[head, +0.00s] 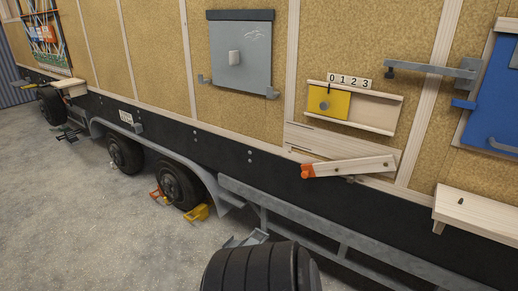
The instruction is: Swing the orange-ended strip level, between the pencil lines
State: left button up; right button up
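The orange-ended strip (350,167) is a pale wooden bar low on the trailer wall, right of centre in the head view. Its orange end (307,171) is at the left, over the black lower edge. The strip slants against the trailer's lines, with the orange end low and the other end higher; a small dark dot marks that right end. A pale wooden board (325,143) lies behind and above it. Thin dark marks show at the board's left; I cannot tell whether they are the pencil lines. Neither of my grippers is in view.
Above is a yellow sliding panel (329,102) in a wooden frame under a number plate (349,81). A grey metal panel (241,57) is left, a blue door (494,100) right. A wooden shelf (478,213) juts out lower right. A grey rail (330,237) runs below.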

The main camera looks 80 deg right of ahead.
aim_at(384, 163)
jog(key=z, duration=3.35)
